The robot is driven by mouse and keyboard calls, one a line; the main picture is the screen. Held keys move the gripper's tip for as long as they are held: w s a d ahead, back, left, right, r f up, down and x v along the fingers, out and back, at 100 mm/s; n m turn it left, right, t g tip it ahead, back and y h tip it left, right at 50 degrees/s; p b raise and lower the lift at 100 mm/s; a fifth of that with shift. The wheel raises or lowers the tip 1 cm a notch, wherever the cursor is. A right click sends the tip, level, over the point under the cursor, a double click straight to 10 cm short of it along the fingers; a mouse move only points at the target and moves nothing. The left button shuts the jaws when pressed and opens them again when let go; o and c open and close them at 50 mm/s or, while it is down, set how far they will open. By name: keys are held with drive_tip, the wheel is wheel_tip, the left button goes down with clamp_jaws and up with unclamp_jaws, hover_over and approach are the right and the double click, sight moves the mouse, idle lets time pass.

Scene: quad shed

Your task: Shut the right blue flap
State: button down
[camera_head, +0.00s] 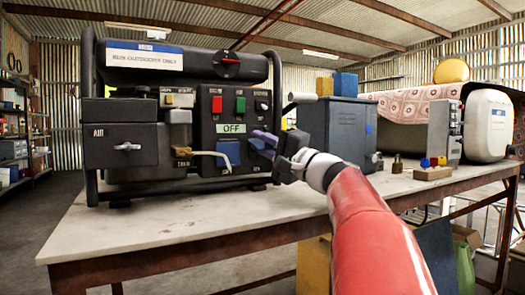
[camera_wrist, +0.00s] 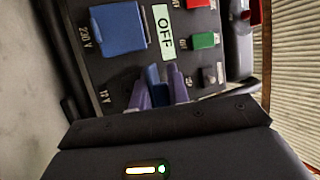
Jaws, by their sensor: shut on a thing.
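The right blue flap (camera_wrist: 153,76) shows in the wrist view as a narrow blue piece standing out from the dark panel. My gripper (camera_wrist: 160,90) has its two purple fingers closed around it. In the head view my gripper (camera_head: 264,143) is at the right side of the generator panel, and its fingers hide most of the flap. The left blue flap (camera_head: 228,153) lies flat against the panel under the green OFF label (camera_head: 232,128). It is the large blue square (camera_wrist: 118,28) in the wrist view. The right socket is largely hidden behind my fingers.
The black-framed generator (camera_head: 128,135) stands on a pale worktop (camera_head: 180,225). Red and green switches (camera_head: 217,104) sit above the flaps. A grey-blue box (camera_head: 345,130) stands close on the right, with a brass padlock (camera_head: 397,164) beyond it. The worktop's front left is clear.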

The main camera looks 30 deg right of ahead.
sight(270, 146)
drive_tip(key=shift+s+r+t, duration=0.1)
drive_tip(key=shift+r+t, duration=0.05)
drive_tip(key=shift+t, duration=0.15)
drive_tip(key=c, duration=1.4)
unclamp_jaws()
drive_tip(key=shift+c, duration=0.2)
drive_tip(key=shift+s+d+f, duration=0.1)
drive_tip(key=shift+f, duration=0.1)
drive_tip(key=v, duration=0.7)
drive_tip(key=shift+s+d, duration=0.1)
drive_tip(key=shift+s, duration=0.1)
